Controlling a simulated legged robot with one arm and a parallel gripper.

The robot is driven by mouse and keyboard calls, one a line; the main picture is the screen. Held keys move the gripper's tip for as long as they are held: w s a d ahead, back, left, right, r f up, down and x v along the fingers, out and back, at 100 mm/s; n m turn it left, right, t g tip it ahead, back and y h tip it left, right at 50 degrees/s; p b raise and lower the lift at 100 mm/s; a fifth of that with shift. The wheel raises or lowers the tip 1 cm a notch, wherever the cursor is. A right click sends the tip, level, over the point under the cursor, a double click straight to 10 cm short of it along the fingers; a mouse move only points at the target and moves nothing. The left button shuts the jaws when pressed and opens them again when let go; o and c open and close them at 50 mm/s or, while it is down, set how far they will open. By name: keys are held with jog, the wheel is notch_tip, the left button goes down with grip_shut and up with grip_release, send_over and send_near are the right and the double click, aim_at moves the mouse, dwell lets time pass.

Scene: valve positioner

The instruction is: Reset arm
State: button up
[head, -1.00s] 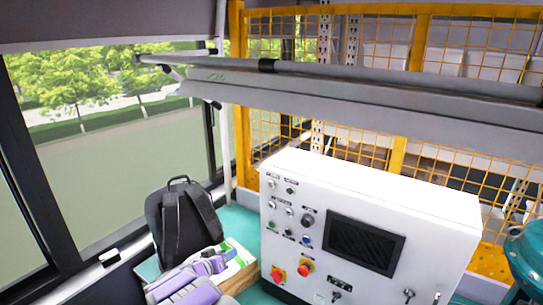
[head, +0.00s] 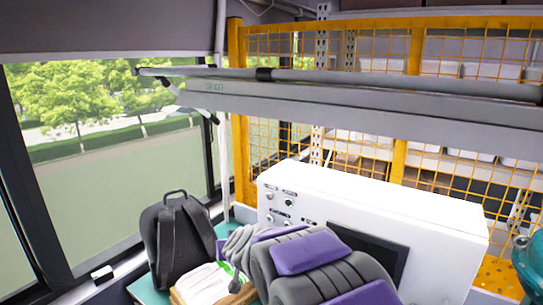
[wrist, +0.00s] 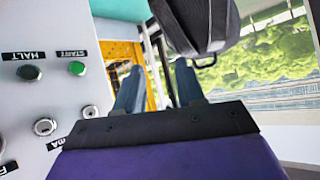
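My arm (head: 310,254), with purple and grey panels, rises from the bottom of the head view in front of the white control cabinet (head: 385,200). It hides much of the cabinet's button area and part of its dark screen. In the wrist view my gripper (wrist: 158,66) shows two blue-grey fingers standing apart with nothing between them. It is open and empty.
A black backpack (head: 180,240) stands by the window, left of my arm; it hangs inverted at the top of the wrist view (wrist: 195,22). A box with papers (head: 208,284) lies beside my arm. A yellow mesh fence (head: 400,160) stands behind the cabinet. A teal object (head: 528,262) is at right.

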jog(key=s+d+f+m+g+h+b, duration=0.1)
jog(key=s+d+g, duration=0.3)
jog(key=s+d, duration=0.4)
jog(key=s+d+f+m+g+h+b, duration=0.1)
jog(key=s+d+f+g, duration=0.3)
jog(key=s, duration=1.9)
jog(key=s+d+f+m+g+h+b, duration=0.1)
jog(key=s+d+f+g+h+b, duration=0.1)
jog(key=s+d, duration=1.1)
jog(key=s+g, duration=0.1)
jog(key=s, duration=0.2)
jog(key=shift+d+f+g, duration=0.3)
jog(key=shift+d+g, duration=0.05)
jog(key=shift+g, duration=0.05)
jog(key=shift+w+d, duration=0.1)
